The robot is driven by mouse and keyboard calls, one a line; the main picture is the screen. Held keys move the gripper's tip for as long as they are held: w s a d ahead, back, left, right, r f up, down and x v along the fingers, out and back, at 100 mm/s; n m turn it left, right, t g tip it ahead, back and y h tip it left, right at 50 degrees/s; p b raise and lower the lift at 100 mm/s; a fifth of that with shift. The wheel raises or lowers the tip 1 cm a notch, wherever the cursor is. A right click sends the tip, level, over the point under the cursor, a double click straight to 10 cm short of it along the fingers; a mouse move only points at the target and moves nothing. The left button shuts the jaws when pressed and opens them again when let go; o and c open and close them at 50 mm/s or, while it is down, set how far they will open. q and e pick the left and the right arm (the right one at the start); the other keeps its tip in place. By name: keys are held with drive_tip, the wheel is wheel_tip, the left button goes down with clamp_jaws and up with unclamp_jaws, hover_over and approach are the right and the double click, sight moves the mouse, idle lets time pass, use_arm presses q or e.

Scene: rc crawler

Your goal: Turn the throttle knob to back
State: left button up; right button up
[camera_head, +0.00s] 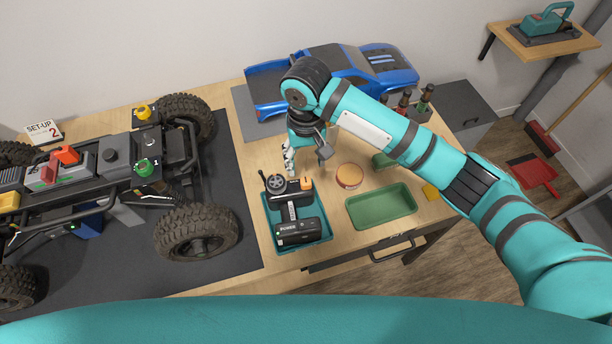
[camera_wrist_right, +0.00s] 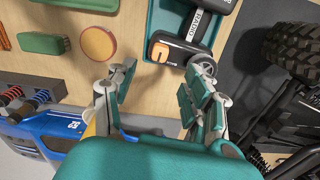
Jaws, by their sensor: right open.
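A black radio controller (camera_head: 290,210) lies in a teal tray (camera_head: 322,244) near the table's front edge. It has an orange knob (camera_head: 306,184) and a grey wheel (camera_head: 275,182) at its far end; I cannot tell which way the knob is set. My right gripper (camera_head: 307,162) is open and empty, just beyond the controller's far end and apart from it. In the right wrist view the open fingers (camera_wrist_right: 158,88) stand either side of the orange knob (camera_wrist_right: 159,52) in the picture, with the wheel (camera_wrist_right: 203,68) near one finger. My left gripper is not in view.
A large crawler (camera_head: 110,156) stands on a dark mat at the left. A blue truck body (camera_head: 350,65) lies behind my right gripper. A round orange-topped tin (camera_head: 349,176), a green tray (camera_head: 381,207) and several small bottles (camera_head: 404,103) are at the right.

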sight(306, 181)
wheel_tip(306, 181, down, 8)
drive_tip(key=shift+f, duration=0.25)
drive_tip(key=shift+p, duration=0.3)
clamp_jaws()
